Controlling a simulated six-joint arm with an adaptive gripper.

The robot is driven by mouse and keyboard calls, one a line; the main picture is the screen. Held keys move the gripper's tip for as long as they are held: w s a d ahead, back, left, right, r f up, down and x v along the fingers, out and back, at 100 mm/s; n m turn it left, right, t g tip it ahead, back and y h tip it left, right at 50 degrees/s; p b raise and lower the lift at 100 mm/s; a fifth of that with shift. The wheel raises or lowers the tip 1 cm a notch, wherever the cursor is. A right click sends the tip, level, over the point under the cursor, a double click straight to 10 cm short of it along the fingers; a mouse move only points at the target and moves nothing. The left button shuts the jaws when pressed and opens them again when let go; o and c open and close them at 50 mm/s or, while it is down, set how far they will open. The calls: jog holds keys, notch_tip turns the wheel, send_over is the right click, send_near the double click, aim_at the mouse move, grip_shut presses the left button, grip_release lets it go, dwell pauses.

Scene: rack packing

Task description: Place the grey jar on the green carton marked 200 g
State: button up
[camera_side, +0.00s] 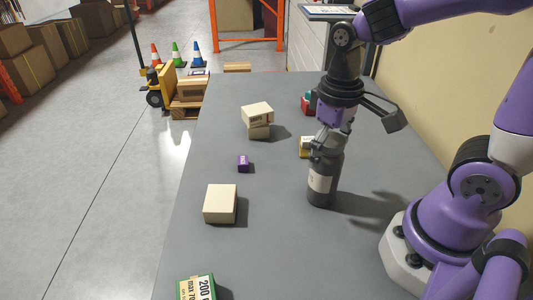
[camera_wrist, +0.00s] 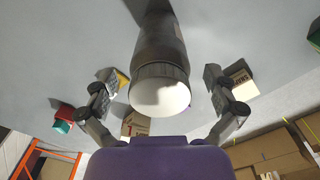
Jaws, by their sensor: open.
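The grey jar (camera_side: 323,180), dark with a pale label, stands upright on the table, right of the middle in the side view. My gripper (camera_side: 331,137) is at its upper part from above. In the wrist view the jar (camera_wrist: 157,50) with its pale round top lies between my two open fingers, with visible gaps on both sides. The green carton marked 200 g (camera_side: 197,288) lies at the lower edge of the side view, partly cut off, with its printed top up. A green piece at the right edge of the wrist view is too cropped to identify.
A cream box (camera_side: 220,203) lies between jar and carton, to the left. A small purple box (camera_side: 243,163) and stacked cream boxes (camera_side: 257,112) are farther back. A yellow-and-white box (camera_side: 305,147) is close behind the jar; red and teal boxes (camera_side: 307,103) stand beyond.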

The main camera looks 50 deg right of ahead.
jog(key=shift+f, duration=0.75)
jog(key=c, duration=1.5)
jog(key=shift+r, duration=0.1)
